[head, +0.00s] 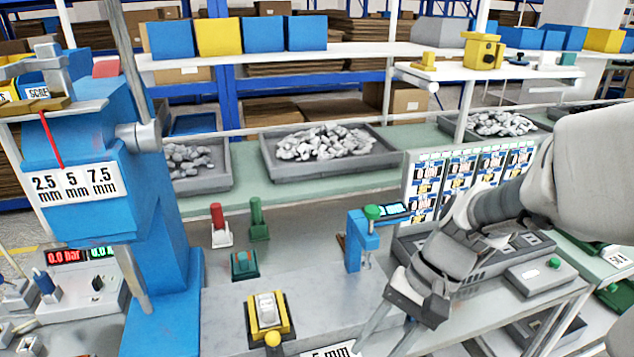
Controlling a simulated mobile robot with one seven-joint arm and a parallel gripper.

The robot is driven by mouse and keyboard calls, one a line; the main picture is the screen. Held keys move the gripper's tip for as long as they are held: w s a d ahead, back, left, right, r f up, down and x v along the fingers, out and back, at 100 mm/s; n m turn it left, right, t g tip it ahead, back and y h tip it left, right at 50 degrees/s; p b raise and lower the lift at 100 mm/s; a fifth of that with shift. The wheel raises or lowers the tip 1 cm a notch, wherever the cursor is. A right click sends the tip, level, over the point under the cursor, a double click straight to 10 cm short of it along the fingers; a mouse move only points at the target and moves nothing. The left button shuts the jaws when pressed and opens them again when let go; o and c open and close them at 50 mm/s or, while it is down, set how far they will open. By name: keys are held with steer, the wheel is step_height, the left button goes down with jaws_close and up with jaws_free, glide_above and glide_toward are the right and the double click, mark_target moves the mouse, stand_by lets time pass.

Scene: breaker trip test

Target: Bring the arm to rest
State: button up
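My arm comes in from the right edge and reaches down and left over the workbench (225,290). My gripper (383,340) is at its end, low in the picture right of centre. Its two fingers point down and are spread apart, with no object visible between them. The fingertips run close to the bottom edge, so I cannot tell whether they touch anything. A yellow and black fixture (256,324) holding a light grey block (267,308) stands to the left of the gripper, apart from it.
A blue clamp-like stand (356,243) with a green knob is just behind the gripper. A tall blue press (160,240) stands at left. A green block (244,265) and red and green levers (219,225) stand mid-bench. Grey trays (275,168) of pale parts line the back.

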steer(key=s+d+r+n+t+h, duration=0.1)
steer(key=d+r+n+t+h, duration=0.1)
steer(key=r+t, duration=0.2)
steer(key=s+d+r+n+t+h+p, duration=0.1)
steer(key=d+r+n+t+h, duration=0.2)
steer(key=r, duration=0.4)
steer(key=shift+r+t+h, duration=0.3)
steer(key=shift+r+t, duration=0.05)
steer(key=shift+t, duration=0.25)
